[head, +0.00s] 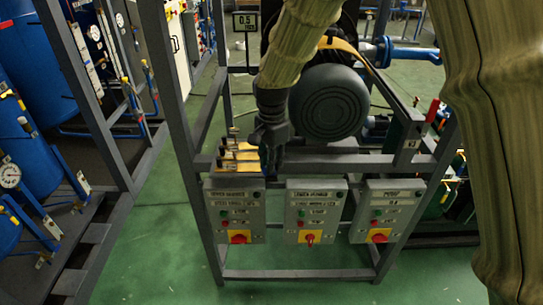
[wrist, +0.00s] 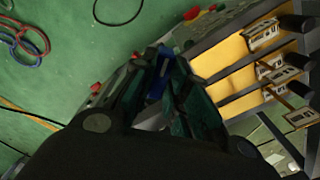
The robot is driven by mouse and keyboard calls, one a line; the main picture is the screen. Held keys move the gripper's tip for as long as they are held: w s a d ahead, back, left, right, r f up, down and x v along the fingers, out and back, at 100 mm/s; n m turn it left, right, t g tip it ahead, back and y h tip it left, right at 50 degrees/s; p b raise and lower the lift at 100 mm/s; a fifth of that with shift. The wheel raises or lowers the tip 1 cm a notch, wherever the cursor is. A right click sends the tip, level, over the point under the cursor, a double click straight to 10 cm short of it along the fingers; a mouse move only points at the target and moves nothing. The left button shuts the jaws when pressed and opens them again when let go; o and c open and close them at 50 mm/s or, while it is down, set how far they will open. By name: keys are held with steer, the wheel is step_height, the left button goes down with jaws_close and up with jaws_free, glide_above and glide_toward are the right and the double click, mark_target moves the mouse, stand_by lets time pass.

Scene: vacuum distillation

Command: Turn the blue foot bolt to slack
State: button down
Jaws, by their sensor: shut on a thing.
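My gripper (head: 270,160) points down in front of the motor, at the frame's front beam beside the yellow plate. In the wrist view my gripper (wrist: 160,65) has its dark fingers closed around a small blue piece, which looks like the blue foot bolt (wrist: 158,82). Only a narrow blue strip of it shows between the fingers. Its lower end and its turning angle are hidden.
A dark round motor (head: 329,103) stands just right of my gripper. Three grey control boxes, such as the middle one (head: 315,210), hang below the front beam. A yellow plate (head: 240,155) with metal brackets lies left of my gripper. Green floor (head: 150,235) is clear at lower left.

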steer(key=n, duration=0.1)
steer(key=n+p, duration=0.1)
steer(key=n, duration=0.1)
steer(key=n+p, duration=0.1)
steer(key=shift+w+r+n, duration=0.15)
steer(key=shift+r+n, duration=0.1)
steer(key=shift+n, duration=0.05)
steer(key=n+p, duration=0.1)
steer(key=n, duration=0.2)
steer(key=shift+n, duration=0.3)
steer(key=n+p, duration=0.1)
steer(key=n, duration=0.3)
steer(key=shift+p, duration=0.4)
steer(key=shift+n+p, duration=0.45)
steer(key=shift+n, duration=1.55)
steer(key=c, duration=1.5)
jaws_free()
steer(key=shift+o, duration=0.6)
steer(key=shift+f, duration=0.15)
